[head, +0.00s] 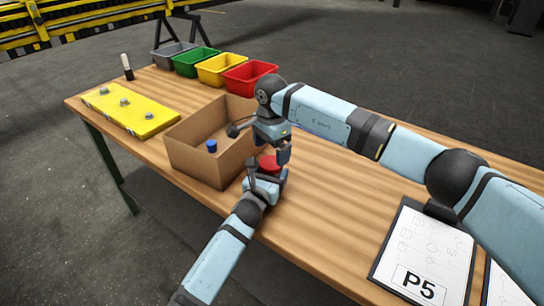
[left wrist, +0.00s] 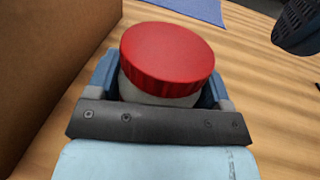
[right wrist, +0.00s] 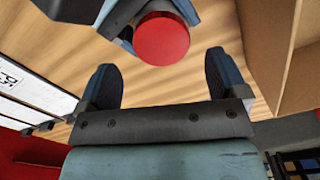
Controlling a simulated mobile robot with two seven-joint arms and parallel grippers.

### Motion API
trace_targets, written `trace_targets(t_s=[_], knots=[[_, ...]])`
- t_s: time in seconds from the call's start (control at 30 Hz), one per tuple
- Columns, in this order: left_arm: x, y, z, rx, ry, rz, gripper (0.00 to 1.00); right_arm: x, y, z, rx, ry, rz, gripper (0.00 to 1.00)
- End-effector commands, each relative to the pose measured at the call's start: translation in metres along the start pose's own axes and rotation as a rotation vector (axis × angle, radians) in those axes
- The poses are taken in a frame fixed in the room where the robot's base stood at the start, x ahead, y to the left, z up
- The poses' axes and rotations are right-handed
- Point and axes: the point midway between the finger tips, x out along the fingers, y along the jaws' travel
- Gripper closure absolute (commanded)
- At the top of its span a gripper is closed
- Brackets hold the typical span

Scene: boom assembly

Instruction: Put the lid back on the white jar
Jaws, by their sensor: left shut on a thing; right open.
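The white jar (left wrist: 155,94) is upright between the fingers of my left gripper (left wrist: 158,88), which is shut on its body. The red lid (left wrist: 167,55) is on top of the jar; I cannot tell whether it is screwed tight. In the head view the red lid (head: 269,163) shows just right of the cardboard box, with my left gripper (head: 265,180) at it; the jar body is hidden there. My right gripper (right wrist: 163,78) is open and empty. The lid (right wrist: 161,38) shows beyond its fingertips in the right wrist view, apart from them.
An open cardboard box (head: 195,168) with a blue-topped object (head: 211,146) inside stands left of the jar. Grey, green, yellow and red bins (head: 250,78) line the back. A yellow board (head: 130,112) lies at left, a P5 clipboard (head: 425,250) at front right. Bare tabletop (head: 340,190) lies between.

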Motion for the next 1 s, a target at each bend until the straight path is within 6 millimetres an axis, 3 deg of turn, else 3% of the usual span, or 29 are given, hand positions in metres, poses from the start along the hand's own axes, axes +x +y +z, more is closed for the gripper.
trace_targets(t_s=[0.33, 0.67, 1.0], knots=[[0.000, -0.001, 0.000, -0.001, 0.000, -0.002, 0.93, -0.005, 0.000, -0.001, -0.015, 0.000, -0.001, 0.11], [0.000, -0.002, 0.000, -0.001, -0.001, -0.003, 0.93, -0.037, -0.001, 0.000, -0.288, 0.000, -0.001, 0.11], [0.000, -0.002, 0.000, -0.001, -0.002, -0.003, 0.93, -0.036, -0.001, 0.000, -0.300, 0.000, 0.000, 0.11]])
